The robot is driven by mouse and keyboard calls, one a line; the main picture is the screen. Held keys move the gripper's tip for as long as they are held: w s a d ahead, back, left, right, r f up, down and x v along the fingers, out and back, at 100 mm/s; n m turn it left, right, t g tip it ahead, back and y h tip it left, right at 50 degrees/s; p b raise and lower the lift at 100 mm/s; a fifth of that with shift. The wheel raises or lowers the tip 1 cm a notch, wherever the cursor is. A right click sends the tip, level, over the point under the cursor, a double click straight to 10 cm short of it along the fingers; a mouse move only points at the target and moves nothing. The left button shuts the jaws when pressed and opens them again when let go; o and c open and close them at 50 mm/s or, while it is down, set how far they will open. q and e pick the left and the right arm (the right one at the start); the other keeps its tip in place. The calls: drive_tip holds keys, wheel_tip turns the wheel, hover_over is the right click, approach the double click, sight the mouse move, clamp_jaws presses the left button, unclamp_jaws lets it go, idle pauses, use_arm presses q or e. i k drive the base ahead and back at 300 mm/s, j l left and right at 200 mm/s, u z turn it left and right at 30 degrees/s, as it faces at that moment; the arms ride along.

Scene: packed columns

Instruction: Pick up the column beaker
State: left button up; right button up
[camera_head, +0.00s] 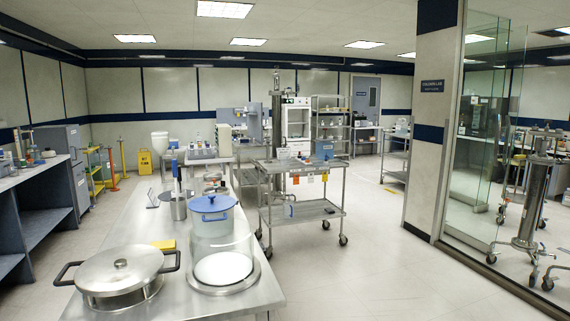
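Several vessels stand on a steel bench (150,228) close in front of me; I cannot tell for sure which is the column beaker. A clear, wide glass cylinder (222,268) stands upright at the bench's front right, with a white disc inside its metal base. Just behind it is a pale pot with a blue lid (212,204), partly overlapped by the glass. A lidded steel pot (120,270) with dark side handles stands at the front left. A slim metal cylinder (178,207) with a blue-handled tool stands behind them. Neither gripper is in view.
A wheeled steel cart (302,165) stands behind the bench at the right. The floor (345,260) to the right is clear up to a pillar (432,130) and glass partition (475,120). A side counter (35,175) runs along the left. A yellow floor sign (145,162) stands farther back.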

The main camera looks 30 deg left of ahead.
sight(284, 156)
drive_tip(key=i+z, duration=0.15)
drive_tip(key=i, duration=1.65)
drive_tip(key=i+j+u, duration=0.2)
drive_tip(key=i+u, duration=0.2)
drive_tip(key=i, duration=0.15)
drive_tip(key=i+u, duration=0.35)
drive_tip(key=i, duration=0.2)
drive_tip(key=i+l+u, duration=0.15)
drive_tip(key=i+u, duration=0.25)
drive_tip(key=i, duration=0.2)
drive_tip(key=i+l+u, duration=0.35)
drive_tip(key=i, duration=0.15)
drive_tip(key=i+j, duration=0.1)
drive_tip(key=i, duration=0.55)
drive_tip(key=i+z, duration=0.1)
drive_tip(key=i, duration=0.6)
drive_tip(key=i+j, duration=0.2)
drive_tip(key=i, duration=0.45)
